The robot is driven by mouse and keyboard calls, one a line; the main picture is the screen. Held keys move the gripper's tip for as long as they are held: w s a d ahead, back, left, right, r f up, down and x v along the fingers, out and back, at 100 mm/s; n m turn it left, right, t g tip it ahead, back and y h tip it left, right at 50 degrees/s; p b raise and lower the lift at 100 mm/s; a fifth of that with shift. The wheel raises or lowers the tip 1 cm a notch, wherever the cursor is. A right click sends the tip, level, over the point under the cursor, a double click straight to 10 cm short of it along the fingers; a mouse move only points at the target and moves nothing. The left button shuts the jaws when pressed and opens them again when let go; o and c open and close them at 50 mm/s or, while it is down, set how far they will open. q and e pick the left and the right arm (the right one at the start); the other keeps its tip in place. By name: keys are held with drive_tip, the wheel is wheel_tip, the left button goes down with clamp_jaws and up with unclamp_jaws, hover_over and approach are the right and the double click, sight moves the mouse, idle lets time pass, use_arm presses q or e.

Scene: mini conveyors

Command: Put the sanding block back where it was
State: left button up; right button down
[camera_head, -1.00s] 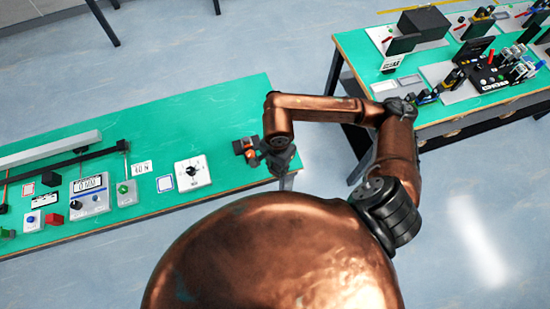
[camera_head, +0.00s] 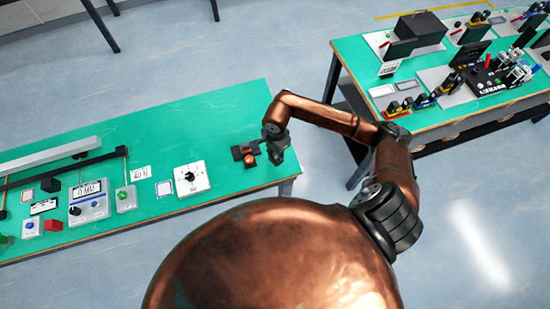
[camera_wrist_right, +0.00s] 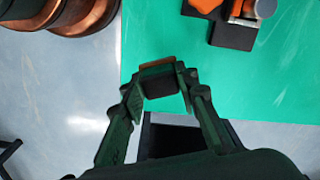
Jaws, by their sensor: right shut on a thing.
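The sanding block (camera_wrist_right: 161,87) is a small dark block with a brown-orange edge. It sits between the fingertips of my right gripper (camera_wrist_right: 160,88) in the right wrist view. My right gripper is shut on it. In the head view this gripper (camera_head: 276,150) hangs near the right end of the left green table (camera_head: 225,115), and the block is too hidden there to make out. My left gripper is not in view.
An orange and black item on a dark base (camera_head: 245,154) stands on the table just left of my right gripper. A white dial box (camera_head: 191,178) and several small instruments are farther left. A second green table (camera_head: 360,60) with crowded fixtures stands at right.

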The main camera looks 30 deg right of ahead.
sight(275, 159)
drive_tip(key=shift+w+d+f, duration=0.15)
drive_tip(key=shift+w+f, duration=0.2)
drive_tip(key=shift+f, duration=0.05)
drive_tip(key=shift+w+d+f, duration=0.1)
drive_tip(key=shift+w+f, duration=0.05)
drive_tip(key=shift+f, duration=1.55)
drive_tip(key=shift+f, duration=0.1)
drive_tip(key=c, duration=1.5)
unclamp_jaws()
wheel_tip(275, 159, up, 12)
drive_tip(key=shift+r, duration=0.15)
